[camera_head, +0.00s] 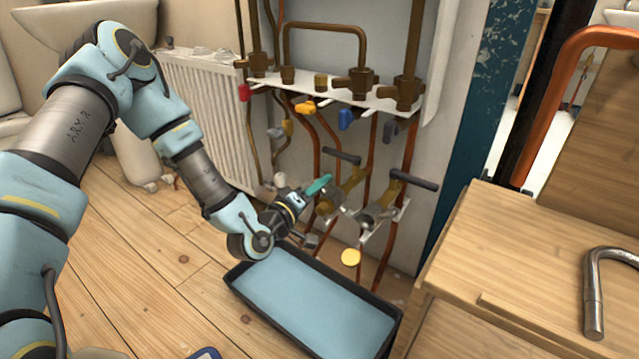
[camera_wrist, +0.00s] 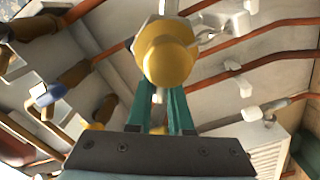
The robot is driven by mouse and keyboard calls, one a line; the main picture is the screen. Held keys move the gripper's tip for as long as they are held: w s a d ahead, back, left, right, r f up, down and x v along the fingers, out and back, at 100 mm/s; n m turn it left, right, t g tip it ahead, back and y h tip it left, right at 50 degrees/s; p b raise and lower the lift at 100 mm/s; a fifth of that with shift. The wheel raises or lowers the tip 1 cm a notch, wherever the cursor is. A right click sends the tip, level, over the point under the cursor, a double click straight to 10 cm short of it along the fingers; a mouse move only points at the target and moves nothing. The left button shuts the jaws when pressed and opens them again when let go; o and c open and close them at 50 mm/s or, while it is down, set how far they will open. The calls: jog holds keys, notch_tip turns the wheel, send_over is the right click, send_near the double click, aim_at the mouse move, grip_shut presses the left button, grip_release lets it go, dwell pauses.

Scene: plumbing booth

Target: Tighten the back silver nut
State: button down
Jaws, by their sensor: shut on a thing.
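The back silver nut (camera_head: 327,206) is on the left one of two brass valves low on the pipe wall, and is partly hidden by my gripper. My gripper (camera_head: 318,186) reaches to it from the left with teal fingers. In the wrist view, the fingers of my gripper (camera_wrist: 165,92) run up close together to a round brass valve end (camera_wrist: 166,58), which hides their tips. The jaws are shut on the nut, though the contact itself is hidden. A second silver nut (camera_head: 374,217) is on the right valve, apart from my gripper.
Dark lever handles (camera_head: 413,180) stick out above the valves. Copper pipes (camera_head: 408,150) run up the wall close by. A black tray with a blue inside (camera_head: 310,305) lies below on the wooden floor. A wooden bench (camera_head: 540,260) stands at right and a white radiator (camera_head: 205,105) at left.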

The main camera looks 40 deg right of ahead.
jog(key=shift+s+r+m, duration=0.15)
jog(key=shift+s+m, duration=0.05)
jog(key=shift+m, duration=0.3)
jog(key=c, duration=0.8)
grip_release()
jog(key=p+v, duration=0.2)
jog(key=v, duration=0.8)
jog(key=shift+a, duration=0.35)
jog(key=shift+p, duration=0.3)
